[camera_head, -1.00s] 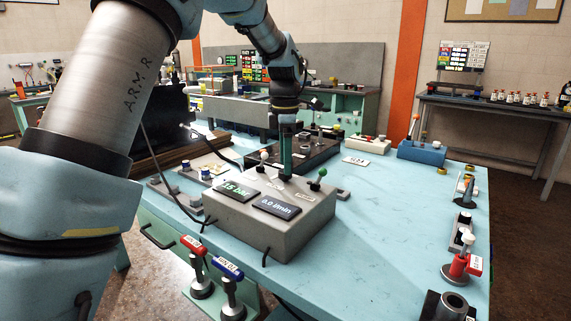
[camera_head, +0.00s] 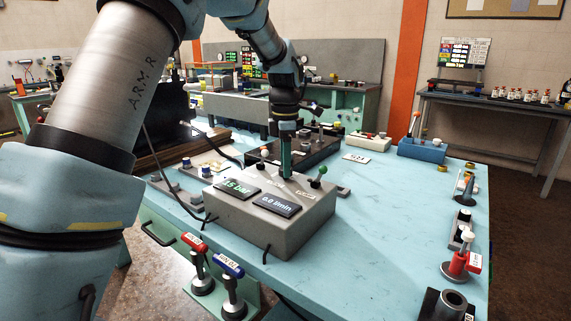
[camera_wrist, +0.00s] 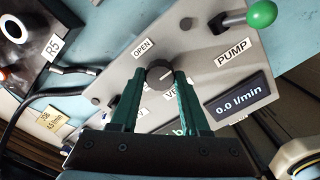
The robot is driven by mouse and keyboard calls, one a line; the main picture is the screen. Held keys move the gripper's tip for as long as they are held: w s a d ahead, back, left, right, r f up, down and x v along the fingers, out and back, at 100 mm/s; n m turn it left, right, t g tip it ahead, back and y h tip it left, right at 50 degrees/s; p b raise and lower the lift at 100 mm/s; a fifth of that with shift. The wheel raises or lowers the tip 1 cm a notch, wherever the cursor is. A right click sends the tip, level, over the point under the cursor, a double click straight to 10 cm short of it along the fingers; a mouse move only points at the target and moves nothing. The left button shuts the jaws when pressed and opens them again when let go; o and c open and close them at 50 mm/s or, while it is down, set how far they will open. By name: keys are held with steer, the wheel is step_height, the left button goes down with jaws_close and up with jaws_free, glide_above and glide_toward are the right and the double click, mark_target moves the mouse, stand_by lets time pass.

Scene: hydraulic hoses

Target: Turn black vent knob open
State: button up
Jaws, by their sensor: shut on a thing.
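The black vent knob (camera_wrist: 159,73) is round, with a pale pointer line, on the sloping panel of the grey box (camera_head: 262,232). In the wrist view, the label OPEN (camera_wrist: 142,47) lies to its upper left. The vent label (camera_wrist: 176,94) below it is partly hidden by a finger. My gripper (camera_wrist: 160,77) has green fingers on either side of the knob and is shut on it. In the head view, my gripper (camera_head: 287,174) points down onto the box and hides the knob.
A green-ball pump lever (camera_wrist: 262,14) stands near the PUMP label (camera_wrist: 233,52). The box has a pressure display (camera_head: 237,188) and a flow display (camera_head: 275,203). Red (camera_head: 194,242) and blue (camera_head: 229,266) handles stand in front.

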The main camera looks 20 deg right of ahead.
jaws_close()
steer(key=shift+m, duration=0.4)
steer(key=m+p, duration=0.1)
steer(key=m, duration=0.2)
steer(key=shift+r, duration=0.1)
steer(key=m+p, duration=0.1)
steer(key=m, duration=0.3)
steer(key=shift+m, duration=0.3)
steer(key=m+p, duration=0.1)
steer(key=m, duration=0.8)
steer(key=shift+m, duration=0.4)
